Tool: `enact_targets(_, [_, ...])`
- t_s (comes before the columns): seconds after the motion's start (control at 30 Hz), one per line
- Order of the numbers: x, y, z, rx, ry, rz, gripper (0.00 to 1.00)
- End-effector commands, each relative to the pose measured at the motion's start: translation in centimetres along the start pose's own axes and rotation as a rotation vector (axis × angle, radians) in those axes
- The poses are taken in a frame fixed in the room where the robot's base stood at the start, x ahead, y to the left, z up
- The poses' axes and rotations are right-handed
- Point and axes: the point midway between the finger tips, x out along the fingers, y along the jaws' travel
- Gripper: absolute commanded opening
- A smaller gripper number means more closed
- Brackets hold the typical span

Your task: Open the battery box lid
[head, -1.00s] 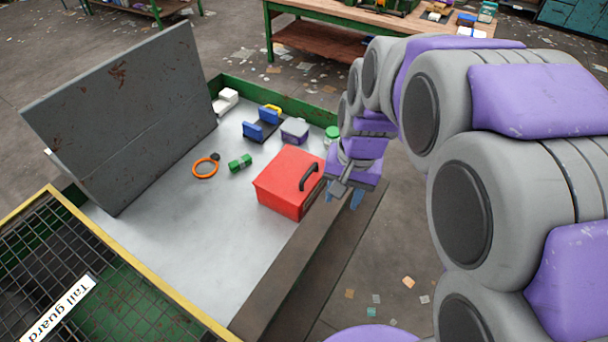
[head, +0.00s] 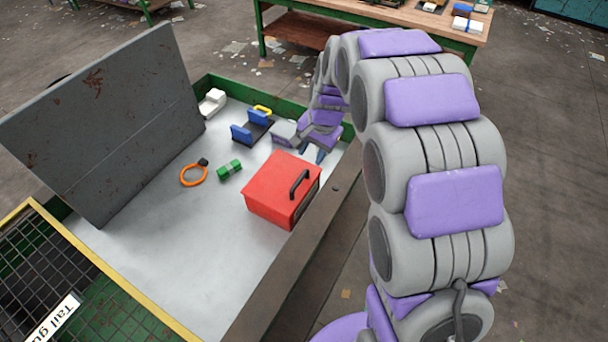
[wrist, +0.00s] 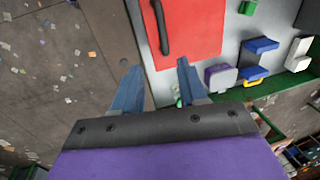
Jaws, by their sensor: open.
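The red battery box (head: 270,185) stands on the grey belt surface near its right edge. Its lid is down, and a black handle (head: 299,184) sits on it. In the wrist view the red lid (wrist: 195,35) and the black handle (wrist: 161,25) show at the top, ahead of the fingers. My gripper (head: 312,155) is just behind the box in the head view, apart from the handle. In the wrist view my gripper (wrist: 159,66) has its two blue fingers spread, with nothing between them.
A grey panel (head: 105,120) stands at left. A dark rail (head: 290,275) borders the right. The near belt is clear.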

Motion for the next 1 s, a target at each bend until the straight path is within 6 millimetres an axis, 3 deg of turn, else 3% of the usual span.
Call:
enact_targets(0.2, [4.8,-0.2,0.4,-0.003,-0.002,0.007,0.42])
enact_targets(0.5, [9.7,0.1,0.2,-0.002,-0.004,0.003,0.42])
enact_targets(0.7, [11.0,0.2,0.1,-0.002,-0.003,0.001,0.42])
enact_targets(1.0, [11.3,-0.1,0.2,-0.003,0.0,0.003,0.42])
